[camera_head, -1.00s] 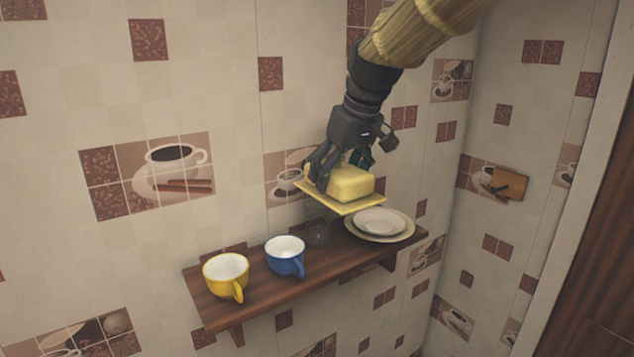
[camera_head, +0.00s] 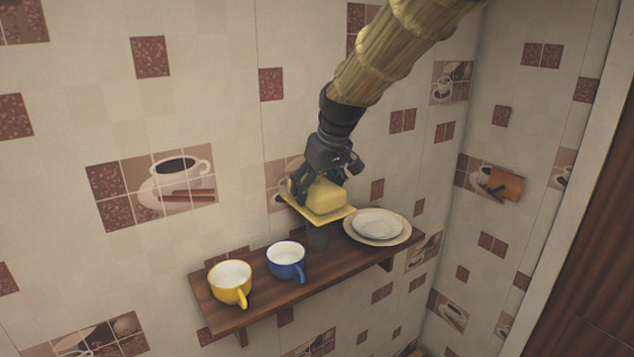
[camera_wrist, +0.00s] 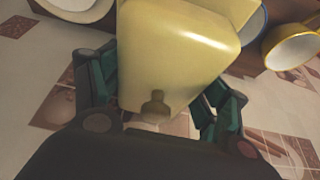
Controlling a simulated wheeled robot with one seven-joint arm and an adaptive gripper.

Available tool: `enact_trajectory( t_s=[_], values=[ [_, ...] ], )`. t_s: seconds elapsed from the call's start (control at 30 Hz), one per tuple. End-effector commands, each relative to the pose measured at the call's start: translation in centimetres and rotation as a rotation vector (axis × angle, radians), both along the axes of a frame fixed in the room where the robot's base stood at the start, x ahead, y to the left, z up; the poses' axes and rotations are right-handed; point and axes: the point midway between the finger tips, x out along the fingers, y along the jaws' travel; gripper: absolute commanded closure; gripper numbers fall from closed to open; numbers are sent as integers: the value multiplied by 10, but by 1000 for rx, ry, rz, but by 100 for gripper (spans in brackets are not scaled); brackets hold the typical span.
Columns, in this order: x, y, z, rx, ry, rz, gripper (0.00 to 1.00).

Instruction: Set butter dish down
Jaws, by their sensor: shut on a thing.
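The butter dish (camera_head: 325,197) is a yellow block on a square yellow plate. My gripper (camera_head: 322,178) is shut on it and holds it above the wooden shelf (camera_head: 300,284), between the blue cup and the stacked plates. In the wrist view the butter dish (camera_wrist: 175,55) fills the middle between the green-padded fingers.
A yellow cup (camera_head: 230,284) and a blue cup (camera_head: 287,262) stand at the left of the shelf. Stacked plates (camera_head: 377,225) lie at its right. The tiled wall runs close behind. Bare shelf shows along the front edge.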

Motion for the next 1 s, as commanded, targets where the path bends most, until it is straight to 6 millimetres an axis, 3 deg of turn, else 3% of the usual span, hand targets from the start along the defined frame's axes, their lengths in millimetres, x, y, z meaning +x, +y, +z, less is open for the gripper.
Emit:
enact_trajectory(
  t_s=[0.97,1.0],
  values=[
    [0,0,-14,1,-1,-1,67],
    [0,0,-15,0,0,-1,18]
  ],
)
